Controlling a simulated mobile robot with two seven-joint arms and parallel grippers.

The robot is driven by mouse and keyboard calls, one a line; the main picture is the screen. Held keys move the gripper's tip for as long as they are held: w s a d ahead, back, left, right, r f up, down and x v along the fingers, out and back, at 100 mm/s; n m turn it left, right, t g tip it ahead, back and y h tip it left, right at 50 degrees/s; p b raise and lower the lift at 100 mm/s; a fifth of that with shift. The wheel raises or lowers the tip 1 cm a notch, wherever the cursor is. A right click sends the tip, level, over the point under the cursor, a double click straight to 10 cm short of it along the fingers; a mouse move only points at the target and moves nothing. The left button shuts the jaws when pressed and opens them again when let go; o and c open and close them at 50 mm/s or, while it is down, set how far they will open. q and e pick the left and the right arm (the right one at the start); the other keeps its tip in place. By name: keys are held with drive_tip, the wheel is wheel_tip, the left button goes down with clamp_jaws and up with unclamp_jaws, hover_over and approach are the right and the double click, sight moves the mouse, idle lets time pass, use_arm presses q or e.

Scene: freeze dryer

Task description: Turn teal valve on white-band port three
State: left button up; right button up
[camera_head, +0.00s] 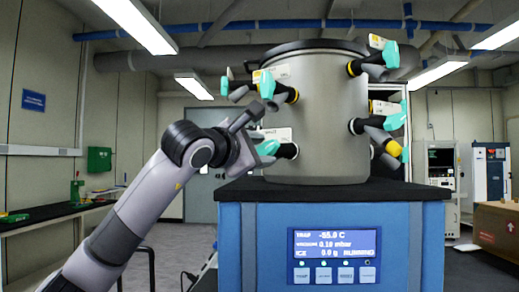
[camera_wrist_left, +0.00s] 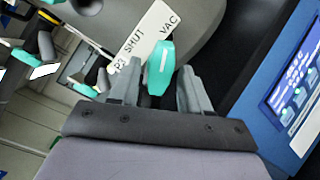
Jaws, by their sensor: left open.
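The teal valve handle (camera_head: 269,147) sits on the lower left port of the grey drum (camera_head: 318,115). In the left wrist view the teal handle (camera_wrist_left: 160,66) stands beside a white label (camera_wrist_left: 140,48) reading "P3", "SHUT" and "VAC". My left gripper (camera_head: 259,133) is at this port, in front of the drum's left side. In the left wrist view the open left gripper (camera_wrist_left: 158,82) has one finger on either side of the handle's lower part. I see a gap on both sides and cannot tell whether either finger touches. My right gripper is not in view.
Other teal-handled ports stick out above, such as the upper left one (camera_head: 268,86), and on the drum's right side (camera_head: 390,122). The blue cabinet (camera_head: 235,245) with a lit display (camera_head: 335,244) stands below. Open floor lies to the left.

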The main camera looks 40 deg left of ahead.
use_arm(q)
clamp_jaws()
